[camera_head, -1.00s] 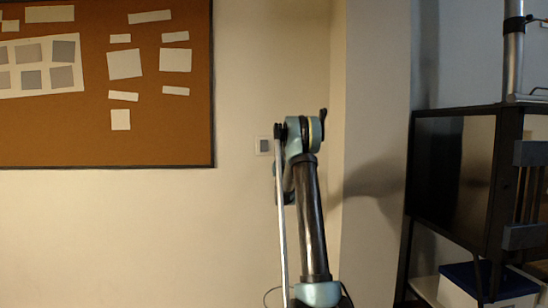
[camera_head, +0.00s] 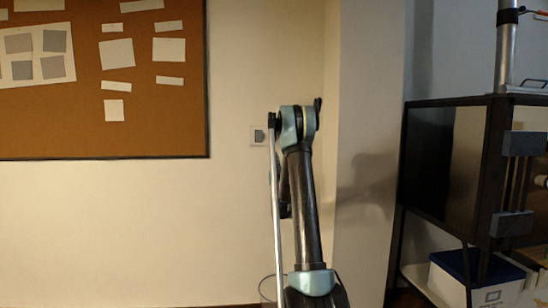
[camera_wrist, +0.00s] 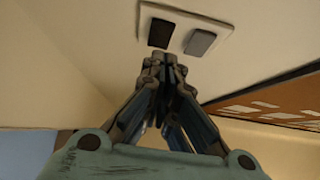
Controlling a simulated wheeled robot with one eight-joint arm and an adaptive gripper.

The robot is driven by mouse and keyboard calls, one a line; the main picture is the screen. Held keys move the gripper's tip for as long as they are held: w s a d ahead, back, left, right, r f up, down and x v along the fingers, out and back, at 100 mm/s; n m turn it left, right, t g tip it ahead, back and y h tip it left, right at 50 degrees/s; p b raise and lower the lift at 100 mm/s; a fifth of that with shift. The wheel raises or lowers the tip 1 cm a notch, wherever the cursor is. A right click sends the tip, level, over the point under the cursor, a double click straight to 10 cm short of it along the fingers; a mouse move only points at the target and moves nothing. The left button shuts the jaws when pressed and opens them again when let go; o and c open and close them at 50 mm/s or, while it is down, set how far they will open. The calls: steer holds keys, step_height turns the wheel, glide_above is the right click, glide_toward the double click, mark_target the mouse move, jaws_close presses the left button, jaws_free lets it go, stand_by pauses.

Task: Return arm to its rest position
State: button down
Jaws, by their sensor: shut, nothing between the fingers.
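My arm stands upright and folded in the middle of the head view, in front of the pale wall. My gripper (camera_wrist: 164,66) shows in the wrist view with its fingertips together and nothing between them. Beyond the tips, a wall switch plate (camera_wrist: 184,33) with one dark and one grey rocker shows. I cannot tell how far the tips are from it. In the head view the switch plate (camera_head: 258,136) is partly hidden behind my arm. My gripper cannot be made out in the head view.
A cork board (camera_head: 150,135) with pinned papers hangs on the wall at left. A wall corner juts out right of my arm. A dark metal cabinet (camera_head: 430,155) stands at right, with a blue-lidded white box (camera_head: 450,285) on a low shelf. The wall at lower left is bare.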

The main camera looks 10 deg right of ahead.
steer(key=shift+s+f, duration=0.35)
steer(key=shift+f, duration=0.05)
steer(key=shift+r, duration=0.1)
steer(key=s+a+f+g, duration=0.1)
steer(key=s+f+g, duration=0.7)
steer(key=s, duration=1.3)
steer(key=s+a+f+g+y, duration=0.1)
steer(key=s+f+g, duration=0.7)
steer(key=s, duration=1.3)
steer(key=s+a+f+g, duration=0.3)
steer(key=s+f+g, duration=0.5)
steer(key=s, duration=1.3)
step_height(320, 180, down, 3)
steer(key=shift+s+a+r+n, duration=0.15)
steer(key=shift+a+n, duration=0.1)
steer(key=shift+n, duration=0.15)
steer(key=shift+a, duration=0.1)
